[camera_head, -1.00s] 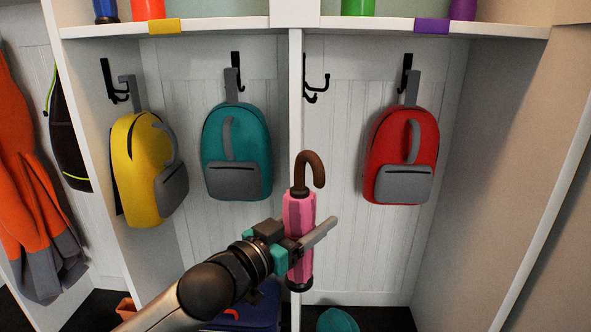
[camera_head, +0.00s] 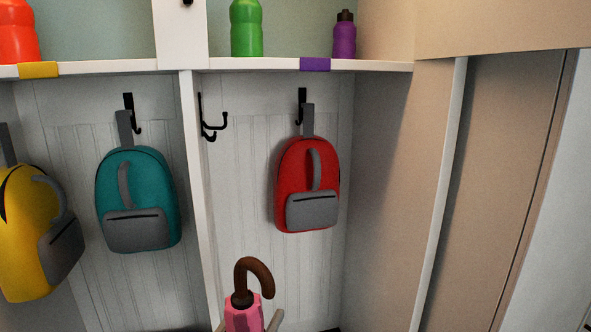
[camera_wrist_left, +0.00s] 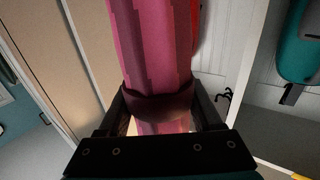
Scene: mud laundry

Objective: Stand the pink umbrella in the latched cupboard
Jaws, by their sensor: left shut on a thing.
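The pink umbrella (camera_head: 243,319) stands roughly upright at the bottom of the head view, with its brown hooked handle on top and its lower part cut off. My left gripper (camera_wrist_left: 160,110) is shut around the umbrella, whose pink body (camera_wrist_left: 155,42) fills the middle of the left wrist view. In the head view only a fingertip of it shows beside the umbrella. Tall tan panels (camera_head: 505,180) stand at the right of the head view and may be the cupboard; no latch can be made out. My right gripper is not in view.
Open white cubbies hold a yellow backpack (camera_head: 30,225), a teal backpack (camera_head: 138,190) and a red backpack (camera_head: 307,180) on hooks. Bottles stand on the shelf (camera_head: 250,65) above. A white upright edge (camera_head: 440,190) separates the cubbies from the tan panels.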

